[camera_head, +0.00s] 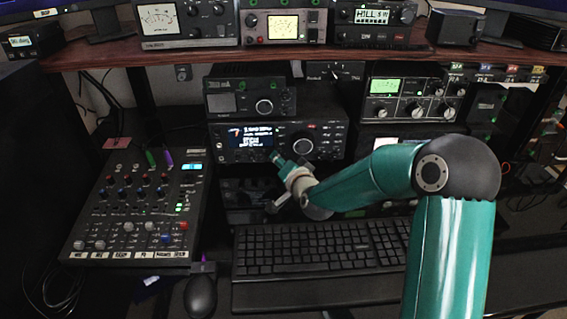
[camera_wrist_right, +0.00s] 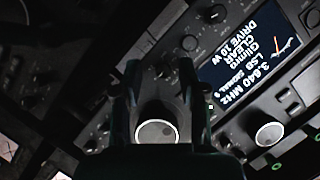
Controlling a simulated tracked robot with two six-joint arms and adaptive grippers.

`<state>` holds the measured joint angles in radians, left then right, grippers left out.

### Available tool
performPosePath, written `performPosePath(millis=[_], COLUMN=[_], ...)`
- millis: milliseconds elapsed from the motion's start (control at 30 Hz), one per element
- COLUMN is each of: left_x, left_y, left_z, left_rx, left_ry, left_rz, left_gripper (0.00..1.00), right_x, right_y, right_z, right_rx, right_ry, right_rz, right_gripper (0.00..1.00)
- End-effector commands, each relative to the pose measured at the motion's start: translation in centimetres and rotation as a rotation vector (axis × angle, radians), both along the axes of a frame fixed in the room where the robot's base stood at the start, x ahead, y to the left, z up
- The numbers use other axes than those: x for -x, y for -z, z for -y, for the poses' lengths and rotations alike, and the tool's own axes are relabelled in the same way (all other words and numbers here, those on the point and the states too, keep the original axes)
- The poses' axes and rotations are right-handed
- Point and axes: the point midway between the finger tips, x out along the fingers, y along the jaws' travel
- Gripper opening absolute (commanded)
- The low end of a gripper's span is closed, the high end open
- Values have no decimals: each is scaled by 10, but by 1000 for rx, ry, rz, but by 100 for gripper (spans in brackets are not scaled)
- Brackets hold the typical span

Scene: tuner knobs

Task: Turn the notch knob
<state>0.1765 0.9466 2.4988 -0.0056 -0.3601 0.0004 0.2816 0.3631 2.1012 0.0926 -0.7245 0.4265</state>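The radio (camera_head: 240,157) with the lit blue display stands on the desk under the shelf. Its display (camera_wrist_right: 255,55) is upside down in the right wrist view. No label reading "notch" is legible, so I cannot tell which small knob it is. My right gripper (camera_head: 278,158) is in front of the radio's lower face, below the display. In the right wrist view its two dark fingers (camera_wrist_right: 160,70) are apart, with no object seen held. A large silver-faced knob (camera_wrist_right: 156,131) shows between them, and a small knob (camera_wrist_right: 190,43) lies near the fingertips. Contact is unclear. My left gripper is not in view.
A smaller radio (camera_head: 250,97) sits on top. A mixer (camera_head: 138,205) stands at left, with a mouse (camera_head: 200,295) and keyboard (camera_head: 318,247) in front. Another radio (camera_head: 410,98) is at right. The wooden shelf (camera_head: 190,54) overhangs the work area.

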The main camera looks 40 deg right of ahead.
Motion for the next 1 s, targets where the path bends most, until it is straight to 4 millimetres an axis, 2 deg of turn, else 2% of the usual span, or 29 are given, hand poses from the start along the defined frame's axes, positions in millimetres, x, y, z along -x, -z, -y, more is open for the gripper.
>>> performPosePath(millis=[267, 433, 567, 800, 1000], left_x=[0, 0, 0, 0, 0], left_y=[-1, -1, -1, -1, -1], left_z=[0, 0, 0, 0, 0], left_rx=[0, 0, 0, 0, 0], left_ry=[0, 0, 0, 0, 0], left_rz=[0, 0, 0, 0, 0], left_gripper=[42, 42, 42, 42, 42], right_x=[0, 12, 31, 77, 104], right_y=[-1, -5, -11, -23, -30], right_z=[-1, -4, -9, -21, -28], right_rx=[1, 1, 2, 1, 1], right_ry=[-2, -2, -1, -1, -1], right_rz=[3, 3, 4, 3, 2], right_gripper=[42, 42, 42, 42, 42])
